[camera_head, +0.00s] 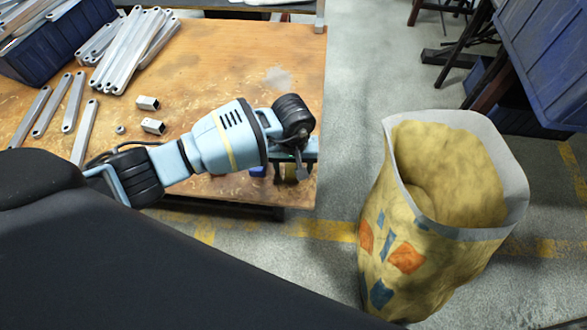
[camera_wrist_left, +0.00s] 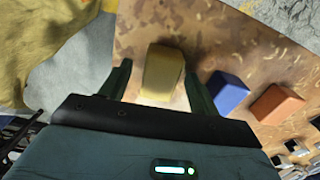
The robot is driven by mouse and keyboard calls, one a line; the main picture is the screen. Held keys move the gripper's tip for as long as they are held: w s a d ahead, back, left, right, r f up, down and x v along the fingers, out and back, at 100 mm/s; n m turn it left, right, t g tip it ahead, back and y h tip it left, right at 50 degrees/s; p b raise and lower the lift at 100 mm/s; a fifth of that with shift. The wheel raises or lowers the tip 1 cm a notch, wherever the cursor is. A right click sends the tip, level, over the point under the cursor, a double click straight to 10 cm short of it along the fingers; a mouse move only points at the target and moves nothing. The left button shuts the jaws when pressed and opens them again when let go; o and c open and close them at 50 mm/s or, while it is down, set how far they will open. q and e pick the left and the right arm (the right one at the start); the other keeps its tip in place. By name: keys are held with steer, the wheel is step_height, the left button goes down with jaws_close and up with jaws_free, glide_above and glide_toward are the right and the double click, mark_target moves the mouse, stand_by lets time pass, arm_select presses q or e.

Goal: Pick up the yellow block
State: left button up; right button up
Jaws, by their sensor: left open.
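The yellow block (camera_wrist_left: 163,74) lies on the worn brown table top in the left wrist view, near the table edge. My left gripper (camera_wrist_left: 157,71) is open, with one finger on each side of the block. A gap shows between the block and the left-hand finger; the right-hand finger looks close to it. In the head view my left gripper (camera_head: 293,168) is low over the table's right front corner, and it largely hides the block there. My right gripper is not in view.
A blue block (camera_wrist_left: 228,91) and an orange block (camera_wrist_left: 277,104) lie beside the yellow one. Metal bars (camera_head: 130,50), small brackets (camera_head: 152,126) and a blue bin (camera_head: 45,50) occupy the table's left side. A large yellow sack (camera_head: 400,240) stands on the floor at right.

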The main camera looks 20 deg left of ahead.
arm_select(q)
steer(key=shift+f, duration=0.25)
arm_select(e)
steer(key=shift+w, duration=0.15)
arm_select(q)
steer(key=shift+c, duration=0.5)
steer(key=c, duration=1)
steer(key=shift+c, duration=0.2)
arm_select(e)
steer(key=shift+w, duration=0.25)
arm_select(q)
steer(key=shift+r, duration=0.1)
